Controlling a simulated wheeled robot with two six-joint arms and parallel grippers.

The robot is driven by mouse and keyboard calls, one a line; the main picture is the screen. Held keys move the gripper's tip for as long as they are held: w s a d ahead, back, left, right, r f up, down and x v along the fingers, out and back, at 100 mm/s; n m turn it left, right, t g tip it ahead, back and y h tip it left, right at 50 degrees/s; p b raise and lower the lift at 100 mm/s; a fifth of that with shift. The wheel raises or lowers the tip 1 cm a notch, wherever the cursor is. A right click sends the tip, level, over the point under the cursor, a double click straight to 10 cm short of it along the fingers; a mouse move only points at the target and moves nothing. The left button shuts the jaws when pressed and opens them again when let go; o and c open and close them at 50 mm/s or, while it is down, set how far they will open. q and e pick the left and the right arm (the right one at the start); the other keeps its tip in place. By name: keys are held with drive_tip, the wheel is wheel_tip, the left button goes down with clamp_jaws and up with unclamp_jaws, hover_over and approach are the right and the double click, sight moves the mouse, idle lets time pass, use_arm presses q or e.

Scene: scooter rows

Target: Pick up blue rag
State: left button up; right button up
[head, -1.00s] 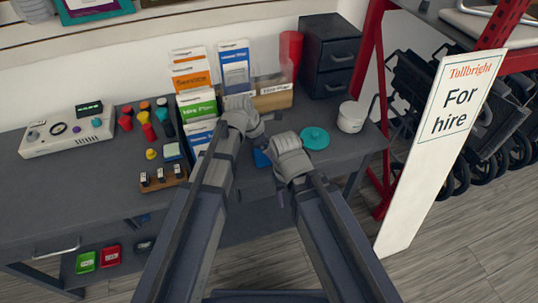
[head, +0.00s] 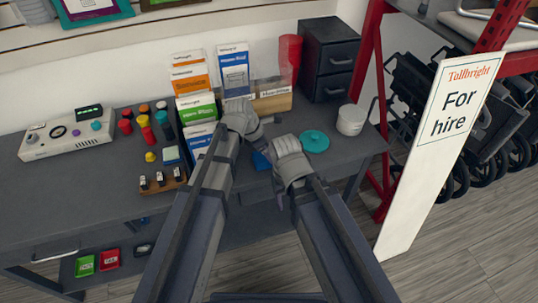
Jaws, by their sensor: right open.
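A blue rag (head: 260,160) lies on the dark grey desk (head: 70,190), between my two grippers in the picture. Only a small blue patch shows; the rest is hidden by my arms. My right gripper (head: 284,182) is over the desk's front part, just right of the blue patch, and is open. My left gripper (head: 246,122) is over the desk behind and left of the blue patch. Its fingers are hidden by its own body, so its opening does not show.
A teal disc (head: 314,141) and a white tub (head: 351,119) stand right. Brochure racks (head: 193,90) and a drawer unit (head: 327,58) stand behind. Stamps (head: 159,178) and a control box (head: 66,134) are left. A "For hire" sign (head: 440,150) stands right of the desk.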

use_arm(q)
wheel_tip(320, 180, up, 10)
drive_tip(key=p, duration=1)
drive_tip(key=shift+r, duration=0.25)
use_arm(e)
wheel_tip(320, 180, up, 10)
drive_tip(key=shift+r, duration=0.25)
use_arm(q)
drive_tip(key=o, duration=0.8)
drive_tip(key=c, duration=0.6)
drive_tip(key=shift+c, duration=0.2)
use_arm(e)
drive_tip(key=shift+c, duration=0.4)
